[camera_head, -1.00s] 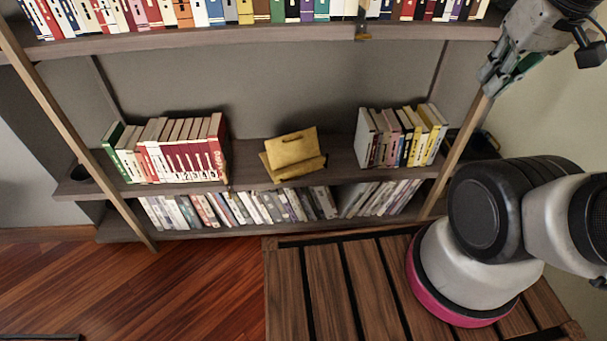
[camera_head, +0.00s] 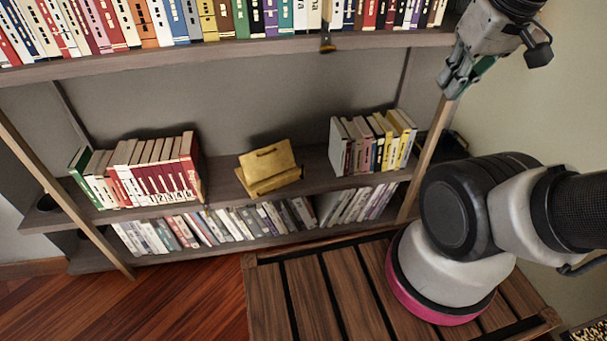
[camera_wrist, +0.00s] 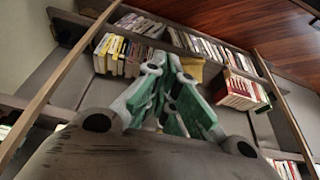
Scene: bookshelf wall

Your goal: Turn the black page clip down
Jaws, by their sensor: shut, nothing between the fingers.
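A yellow wooden book stand (camera_head: 268,168) stands tilted on the middle shelf, between two groups of books. A thin dark mark shows near the top of its back panel; at this size I cannot tell whether it is the black page clip or a slot. My gripper (camera_head: 450,88) is high at the upper right, in front of the right shelf post and well apart from the stand. It is shut and empty. In the wrist view its green-padded fingers (camera_wrist: 168,100) cover the middle, and part of the yellow stand (camera_wrist: 191,69) shows behind them.
Red and white books (camera_head: 150,172) stand left of the book stand, and yellow and white books (camera_head: 375,143) stand right of it. The upper shelf board (camera_head: 200,58) overhangs it. A slatted wooden platform (camera_head: 315,300) lies in front. The shelf beside the stand has bare room.

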